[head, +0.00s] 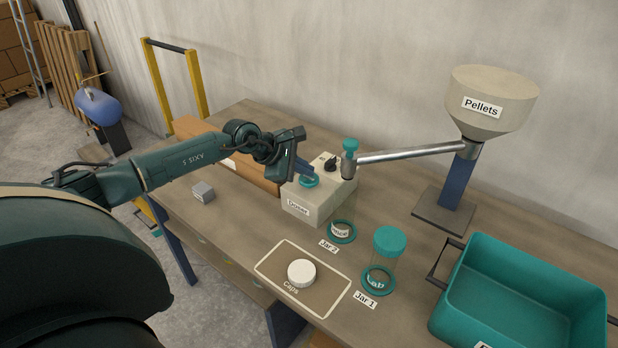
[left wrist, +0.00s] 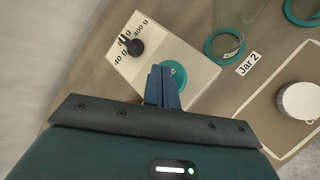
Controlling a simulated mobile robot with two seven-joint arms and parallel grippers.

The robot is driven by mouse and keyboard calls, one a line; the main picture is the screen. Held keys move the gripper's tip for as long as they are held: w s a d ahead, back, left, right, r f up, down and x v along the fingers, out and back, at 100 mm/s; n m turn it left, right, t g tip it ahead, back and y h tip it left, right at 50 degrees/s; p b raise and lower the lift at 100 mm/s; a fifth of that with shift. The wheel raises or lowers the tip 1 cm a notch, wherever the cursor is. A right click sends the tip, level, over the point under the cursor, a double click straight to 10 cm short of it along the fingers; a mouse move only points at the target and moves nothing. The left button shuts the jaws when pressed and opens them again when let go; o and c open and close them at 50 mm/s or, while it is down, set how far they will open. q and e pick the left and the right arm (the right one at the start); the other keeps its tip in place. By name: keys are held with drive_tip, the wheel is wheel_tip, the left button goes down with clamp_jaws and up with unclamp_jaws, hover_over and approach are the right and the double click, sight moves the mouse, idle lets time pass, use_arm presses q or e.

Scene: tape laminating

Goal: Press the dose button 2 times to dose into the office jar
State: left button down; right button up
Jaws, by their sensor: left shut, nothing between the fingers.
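The Doser box (head: 318,203) is pale, with a teal dose button (head: 309,182) on top. The button also shows in the left wrist view (left wrist: 176,74), beside a black dial (left wrist: 134,48) marked in grams. My left gripper (head: 313,174) is shut and empty, its fingertips over the button's edge; I cannot tell whether they touch it. The clear jar at the Jar 2 label (head: 342,231) stands beside the box under the spout, without a lid. Its label is hard to read but looks like Office. My right gripper is out of view.
A Pellets hopper (head: 488,100) has a metal arm (head: 410,153) reaching to the spout. The Lab jar (head: 378,282), with a teal top, stands by the Jar 1 label. A white cap (head: 301,273) lies on the Caps mat. A teal crate (head: 535,290) is at the right.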

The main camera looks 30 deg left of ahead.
sight(305, 178)
use_arm(q)
drive_tip(key=shift+f+b, duration=0.5)
drive_tip(key=shift+f, duration=0.1)
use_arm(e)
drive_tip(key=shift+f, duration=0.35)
use_arm(q)
drive_tip(key=shift+r, duration=0.1)
drive_tip(key=shift+r+p, duration=0.5)
drive_tip(key=shift+r, duration=0.35)
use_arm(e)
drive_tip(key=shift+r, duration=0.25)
use_arm(q)
drive_tip(key=shift+r+p, duration=1.5)
drive_tip(key=shift+r, duration=1.05)
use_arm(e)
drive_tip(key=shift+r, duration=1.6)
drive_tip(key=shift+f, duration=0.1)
